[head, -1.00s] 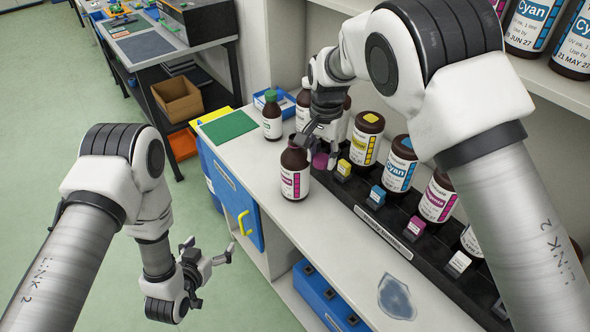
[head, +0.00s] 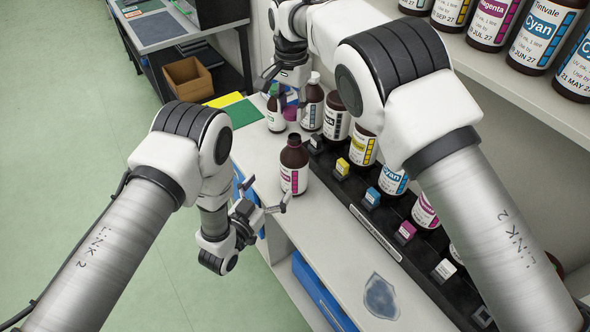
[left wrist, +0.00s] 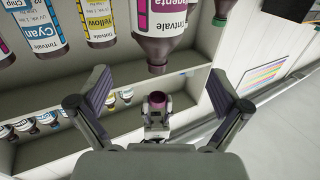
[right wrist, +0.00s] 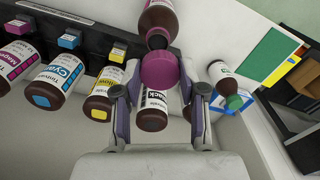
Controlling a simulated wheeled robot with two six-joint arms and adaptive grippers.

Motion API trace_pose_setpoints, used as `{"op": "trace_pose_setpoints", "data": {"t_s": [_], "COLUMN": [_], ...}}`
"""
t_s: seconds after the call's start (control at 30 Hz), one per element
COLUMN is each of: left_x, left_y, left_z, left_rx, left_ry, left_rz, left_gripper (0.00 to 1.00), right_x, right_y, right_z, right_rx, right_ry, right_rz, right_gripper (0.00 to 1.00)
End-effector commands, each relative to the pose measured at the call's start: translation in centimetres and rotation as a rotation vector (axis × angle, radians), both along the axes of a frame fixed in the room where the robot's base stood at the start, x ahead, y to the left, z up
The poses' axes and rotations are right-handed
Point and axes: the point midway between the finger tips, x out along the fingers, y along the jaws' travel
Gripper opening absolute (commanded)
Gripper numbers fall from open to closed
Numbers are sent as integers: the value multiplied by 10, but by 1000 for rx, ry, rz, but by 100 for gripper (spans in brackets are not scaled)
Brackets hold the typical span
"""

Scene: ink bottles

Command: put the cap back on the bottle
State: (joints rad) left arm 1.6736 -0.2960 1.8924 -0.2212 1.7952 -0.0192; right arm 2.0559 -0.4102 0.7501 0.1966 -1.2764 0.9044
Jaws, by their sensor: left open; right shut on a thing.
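The open brown bottle (head: 294,165) with a magenta-striped label stands upright on the counter, its dark neck bare. It also shows upside down in the left wrist view (left wrist: 165,30). My right gripper (head: 285,95) is shut on the magenta cap (head: 290,112), beyond the bottle and apart from it. The cap fills the space between the fingers in the right wrist view (right wrist: 160,70). My left gripper (head: 265,207) is open and empty, close to the bottle's near left side at the counter's edge. In the left wrist view its fingers (left wrist: 160,78) are wide apart.
A black rack (head: 378,235) with several bottles and coloured blocks runs along the right. A green-capped bottle (head: 275,115) and a white-capped bottle (head: 312,100) stand close to my right gripper. A blue-grey patch (head: 380,297) lies on the front counter.

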Motion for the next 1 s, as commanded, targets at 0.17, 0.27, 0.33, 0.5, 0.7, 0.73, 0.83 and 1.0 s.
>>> {"op": "trace_pose_setpoints", "data": {"t_s": [0.17,0.27,0.33,0.5,0.7,0.73,0.83,1.0], "left_x": [11,25,37,67,95,97,103,105], "left_y": [-6,-14,-21,-38,-53,-55,-58,-59], "left_z": [0,1,1,1,1,0,1,1], "left_rx": [0,-1,-1,-1,-1,0,0,0], "left_ry": [-4,-3,-4,-3,-2,-1,0,1], "left_rz": [-1,-1,-2,0,0,0,0,0], "left_gripper": [100,100,100,100,100,100,100,100], "right_x": [0,0,0,0,0,0,0,0], "right_y": [-1,-1,-1,-1,-1,-1,-1,-1], "right_z": [0,0,0,0,0,0,0,0], "right_rx": [1,1,0,0,0,0,1,0], "right_ry": [1,1,0,0,0,0,1,0], "right_rz": [-1,-1,-1,-1,-1,-1,-1,-1], "right_gripper": [27,27,27,27,27,27,27,27]}}
